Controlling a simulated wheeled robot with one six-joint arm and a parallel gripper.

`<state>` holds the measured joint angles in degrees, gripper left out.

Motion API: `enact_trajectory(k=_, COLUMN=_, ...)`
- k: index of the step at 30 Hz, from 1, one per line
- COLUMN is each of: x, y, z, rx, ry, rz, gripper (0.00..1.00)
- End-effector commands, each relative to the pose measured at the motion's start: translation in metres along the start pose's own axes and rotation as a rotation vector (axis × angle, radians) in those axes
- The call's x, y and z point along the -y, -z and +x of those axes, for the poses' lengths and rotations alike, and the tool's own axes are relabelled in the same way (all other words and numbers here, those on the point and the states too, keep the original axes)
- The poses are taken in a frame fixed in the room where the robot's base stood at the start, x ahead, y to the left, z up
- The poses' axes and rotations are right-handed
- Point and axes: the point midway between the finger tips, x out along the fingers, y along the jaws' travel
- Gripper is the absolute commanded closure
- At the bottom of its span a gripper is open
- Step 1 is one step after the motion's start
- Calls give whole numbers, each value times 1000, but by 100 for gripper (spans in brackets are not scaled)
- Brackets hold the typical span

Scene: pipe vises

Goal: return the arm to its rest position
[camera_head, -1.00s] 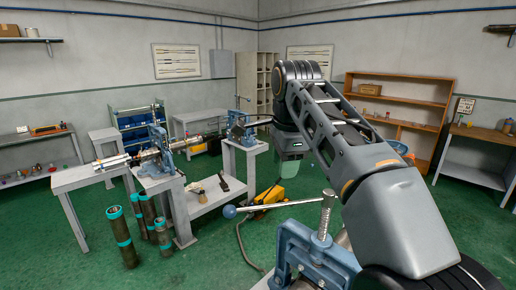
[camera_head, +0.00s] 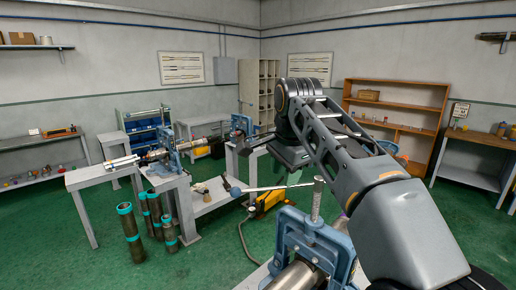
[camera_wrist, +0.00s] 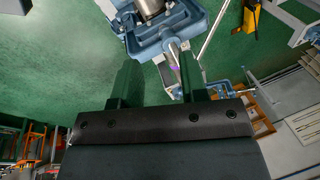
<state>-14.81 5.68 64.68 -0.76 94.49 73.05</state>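My arm reaches in from the right in the head view, its wrist near the picture's middle. My gripper (camera_wrist: 158,58) shows in the wrist view with its two dark fingers well apart and nothing between them.
Two more blue vises, left (camera_head: 172,155) and middle (camera_head: 240,127), stand on grey stands farther back. Several dark pipes with teal ends (camera_head: 130,222) stand on the floor. A yellow tool (camera_head: 268,203) lies behind the near vise. Green floor (camera_head: 215,265) is open at front left.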

Motion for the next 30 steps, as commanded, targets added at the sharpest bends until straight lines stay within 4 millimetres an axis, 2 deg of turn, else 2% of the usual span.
enact_trajectory(k=5, x=-4, y=1, z=34, rx=-2, ry=6, rz=-231, gripper=60)
enact_trajectory(k=8, x=-15, y=2, z=55, rx=-10, ry=15, rz=-387, gripper=60)
enact_trajectory(k=11, x=-35, y=2, z=78, rx=-23, ry=26, rz=-561, gripper=60)
enact_trajectory(k=15, x=-84, y=1, z=118, rx=-56, ry=39, rz=-822, gripper=60)
enact_trajectory(k=21, x=-167, y=-9, z=169, rx=-105, ry=38, rz=-1060, gripper=60)
enact_trajectory(k=27, x=-233, y=-22, z=201, rx=-126, ry=25, rz=-1064, gripper=60)
enact_trajectory(k=30, x=-247, y=-24, z=202, rx=-139, ry=25, rz=-1042, gripper=60)
